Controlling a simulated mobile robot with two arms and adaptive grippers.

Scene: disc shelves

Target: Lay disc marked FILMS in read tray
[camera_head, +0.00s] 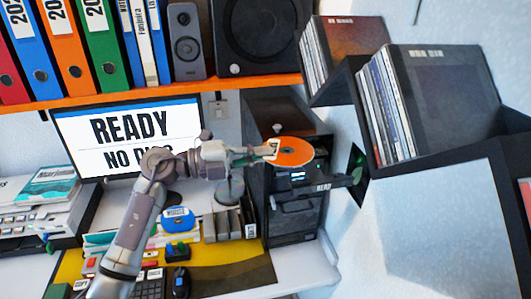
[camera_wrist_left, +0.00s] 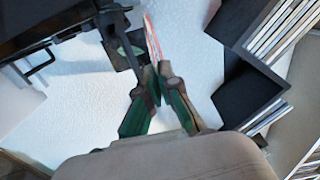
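An orange disc (camera_head: 290,152) is held at its left edge by my left gripper (camera_head: 268,150). Its marking is not legible here. In the left wrist view my gripper fingers (camera_wrist_left: 160,88) close on the disc (camera_wrist_left: 153,38), which shows nearly edge-on. A black disc drive tower (camera_head: 292,222) stands below and behind the disc, with a label that appears to say READ. A dark tray (camera_head: 350,180) juts out at its right side, under and to the right of the disc. The disc appears above the tray, apart from it. My right gripper is not in view.
A monitor (camera_head: 125,135) reads READY and NO DISC, partly hidden by my arm. Black racks of sleeves (camera_head: 440,75) stand at the right. An orange shelf (camera_head: 150,94) with binders runs above.

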